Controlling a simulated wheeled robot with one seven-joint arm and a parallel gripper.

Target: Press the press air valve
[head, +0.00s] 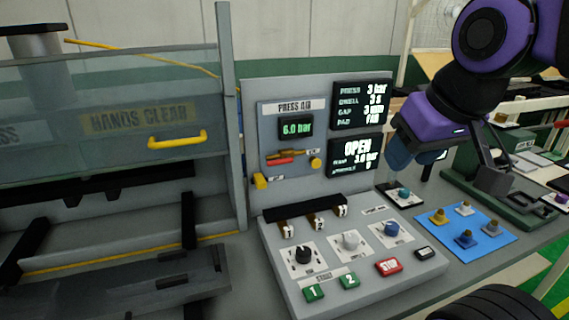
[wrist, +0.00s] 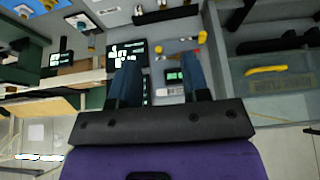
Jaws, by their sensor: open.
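The PRESS AIR panel (head: 291,130) stands upright at the middle of the head view, with a small display reading 6.0 bar (head: 296,128). Below the display is the air valve (head: 287,156), with a red and an orange-brown bar and a yellow knob (head: 315,163) at its right. The panel is upside down in the wrist view, where the yellow knob (wrist: 202,38) shows beyond the fingers. My gripper (head: 417,160) is open and empty, right of the panel and apart from it. Its blue fingers also show in the wrist view (wrist: 161,80).
A sloped console (head: 335,281) with knobs, green buttons and a red STOP button (head: 389,267) lies below the panel. A clear guard with a yellow handle (head: 178,140) is at left. A blue mat (head: 466,245) with several small knobbed parts lies at right.

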